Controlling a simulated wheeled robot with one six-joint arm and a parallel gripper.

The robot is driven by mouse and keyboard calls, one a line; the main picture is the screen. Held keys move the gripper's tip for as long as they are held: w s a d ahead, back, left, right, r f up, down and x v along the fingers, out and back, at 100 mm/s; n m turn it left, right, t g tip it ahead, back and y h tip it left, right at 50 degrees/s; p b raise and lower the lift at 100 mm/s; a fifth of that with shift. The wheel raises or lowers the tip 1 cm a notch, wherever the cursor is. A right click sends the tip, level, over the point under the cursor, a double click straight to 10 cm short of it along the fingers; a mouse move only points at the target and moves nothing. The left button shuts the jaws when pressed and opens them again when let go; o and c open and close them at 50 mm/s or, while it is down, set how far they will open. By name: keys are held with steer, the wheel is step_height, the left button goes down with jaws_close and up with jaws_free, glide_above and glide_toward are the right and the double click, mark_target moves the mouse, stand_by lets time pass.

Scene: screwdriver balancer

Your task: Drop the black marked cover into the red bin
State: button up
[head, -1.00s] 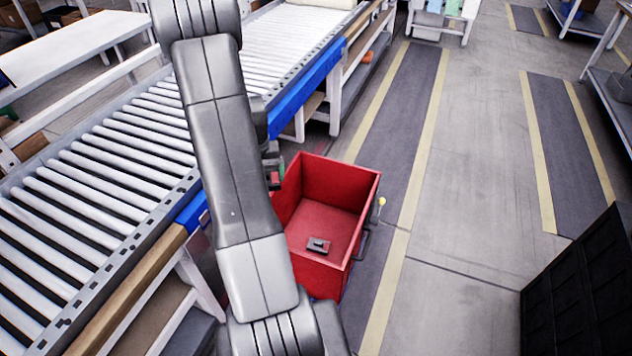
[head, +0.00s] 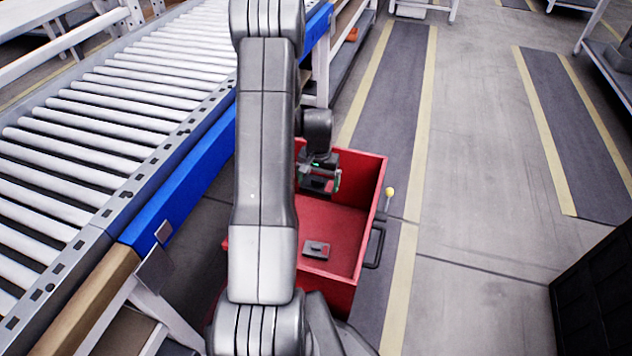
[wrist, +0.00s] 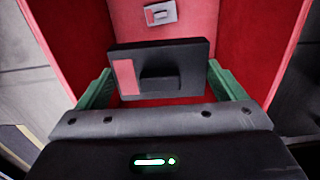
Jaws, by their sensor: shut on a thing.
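My gripper (head: 319,181) is over the back left part of the red bin (head: 372,185) in the head view. It is shut on a black cover (wrist: 192,56) with a red mark, seen clearly between the green fingers in the wrist view. In the head view the held cover (head: 316,185) shows small and dark below the gripper. The red bin also shows beneath it in the wrist view (wrist: 240,40). My arm hides the bin's left part.
A roller conveyor (head: 110,120) with a blue side rail (head: 190,175) runs along the left. A handle (head: 374,248) sticks out from the bin's right side. A black crate (head: 595,290) stands at the lower right. The floor between is clear.

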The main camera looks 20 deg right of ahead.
mark_target(318, 180)
step_height(318, 180, down, 6)
steer(key=b, duration=0.3)
stand_by(0.3)
steer(key=o, duration=0.7)
step_height(318, 180, up, 14)
steer(key=p, duration=0.2)
steer(key=shift+f+p, duration=0.1)
steer(key=shift+p, duration=0.3)
